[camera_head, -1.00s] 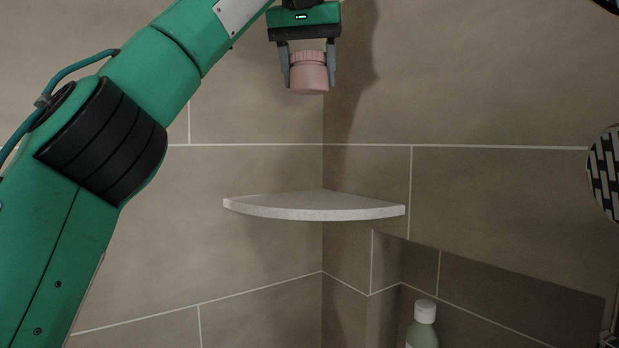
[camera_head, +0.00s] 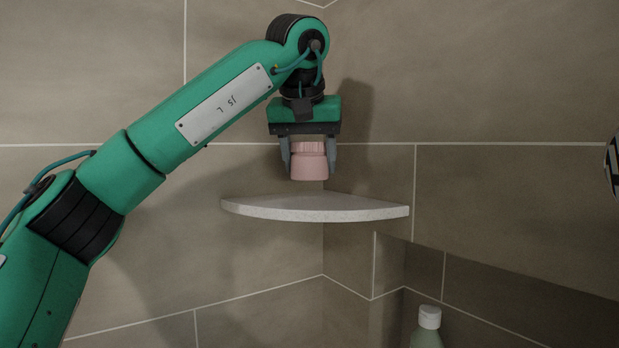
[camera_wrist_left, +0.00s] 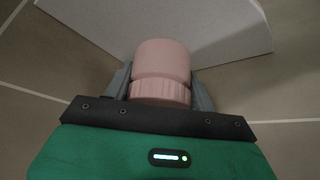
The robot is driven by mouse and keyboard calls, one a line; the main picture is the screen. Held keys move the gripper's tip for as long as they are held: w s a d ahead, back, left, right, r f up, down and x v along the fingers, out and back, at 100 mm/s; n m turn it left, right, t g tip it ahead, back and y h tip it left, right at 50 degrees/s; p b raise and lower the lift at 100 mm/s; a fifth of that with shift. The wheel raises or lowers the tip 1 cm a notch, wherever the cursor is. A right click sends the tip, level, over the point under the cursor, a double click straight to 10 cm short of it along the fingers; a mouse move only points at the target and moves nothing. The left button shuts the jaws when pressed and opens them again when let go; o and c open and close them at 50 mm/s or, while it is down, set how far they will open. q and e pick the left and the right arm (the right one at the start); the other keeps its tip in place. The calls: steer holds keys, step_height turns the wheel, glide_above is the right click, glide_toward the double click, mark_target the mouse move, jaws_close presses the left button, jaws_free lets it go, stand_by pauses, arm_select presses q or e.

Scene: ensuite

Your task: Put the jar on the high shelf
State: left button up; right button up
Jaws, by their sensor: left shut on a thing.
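The pink jar (camera_head: 309,163), with a ridged lid, is held upright between the fingers of my left gripper (camera_head: 309,160). The gripper is shut on it from above. The high shelf (camera_head: 315,208) is a pale grey corner shelf with a curved front edge. The jar's bottom appears a little above the shelf's surface, with a small gap showing. In the left wrist view the jar (camera_wrist_left: 160,68) sits between the fingers, with the pale shelf (camera_wrist_left: 230,30) beyond it. My right gripper is not in view.
The shelf is otherwise bare. Tiled walls meet in the corner behind it. A green bottle with a white cap (camera_head: 429,318) stands lower right, below the shelf. A patterned round object (camera_head: 613,165) is cut off at the right edge.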

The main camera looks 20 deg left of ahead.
mark_target(310, 180)
arm_select(q)
steer(key=shift+s+f, duration=0.1)
steer(key=shift+f, duration=0.2)
steer(key=shift+d+f+p, duration=0.15)
steer(key=shift+f+p, duration=0.2)
steer(key=shift+f, duration=0.6)
steer(key=shift+a+f, duration=0.2)
steer(key=shift+f, duration=0.35)
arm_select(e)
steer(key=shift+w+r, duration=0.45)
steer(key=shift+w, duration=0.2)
arm_select(q)
steer(key=shift+d, duration=0.1)
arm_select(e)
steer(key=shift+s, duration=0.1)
arm_select(q)
steer(key=shift+f, duration=0.1)
steer(key=o, duration=0.9)
steer(key=shift+d, duration=0.1)
steer(key=shift+o, duration=1)
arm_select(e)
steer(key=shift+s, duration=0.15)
